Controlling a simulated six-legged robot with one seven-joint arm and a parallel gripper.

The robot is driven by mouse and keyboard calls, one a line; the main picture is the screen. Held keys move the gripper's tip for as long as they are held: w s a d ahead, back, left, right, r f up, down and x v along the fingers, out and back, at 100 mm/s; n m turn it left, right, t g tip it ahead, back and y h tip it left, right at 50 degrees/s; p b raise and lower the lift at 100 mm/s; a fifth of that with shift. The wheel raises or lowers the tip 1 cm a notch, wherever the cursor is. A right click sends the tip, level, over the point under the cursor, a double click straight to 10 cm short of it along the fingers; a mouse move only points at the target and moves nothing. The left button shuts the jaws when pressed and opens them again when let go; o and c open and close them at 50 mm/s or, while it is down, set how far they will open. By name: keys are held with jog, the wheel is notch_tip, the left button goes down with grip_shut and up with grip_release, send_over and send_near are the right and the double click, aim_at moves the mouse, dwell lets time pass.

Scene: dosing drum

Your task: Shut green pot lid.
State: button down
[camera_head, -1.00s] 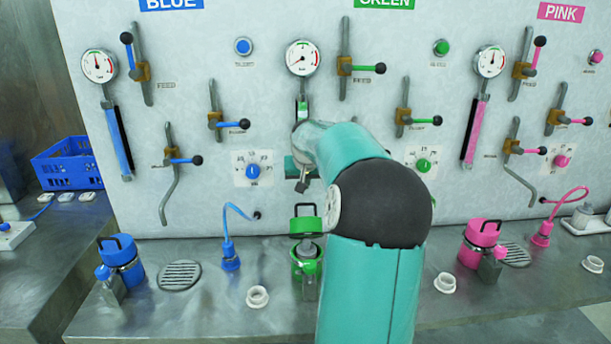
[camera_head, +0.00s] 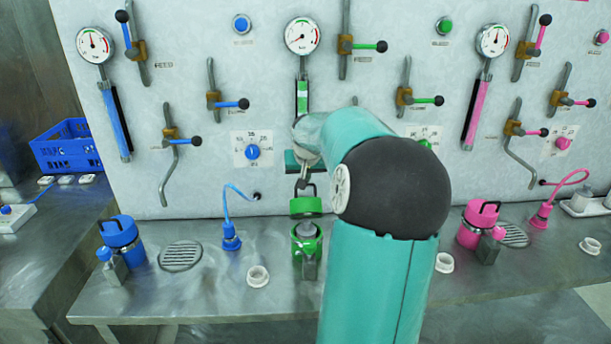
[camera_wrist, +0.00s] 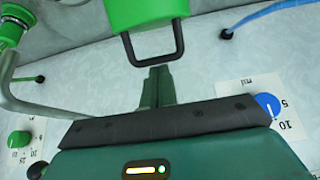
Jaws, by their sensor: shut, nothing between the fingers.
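The green pot (camera_head: 307,245) stands on the metal counter in the head view. Its green lid (camera_head: 306,206) is raised open above the back of the pot, with a black loop handle (camera_head: 313,188) on top. The lid and handle also show at the top of the wrist view (camera_wrist: 142,12). My gripper (camera_head: 302,183) is shut and empty, with its tips right by the handle. In the wrist view the shut fingers (camera_wrist: 159,80) point at the handle's bar; I cannot tell whether they touch it. My arm hides the area right of the pot.
The panel behind carries gauges, levers and dials, including a blue dial (camera_head: 252,152). A blue pot (camera_head: 120,235) stands left and a pink pot (camera_head: 478,225) right. A white ring (camera_head: 258,276) lies left of the green pot. The counter in front is mostly clear.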

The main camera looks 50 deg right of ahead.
jog(key=shift+s+a+t, duration=0.25)
jog(key=shift+a+t, duration=0.05)
jog(key=shift+a, duration=0.05)
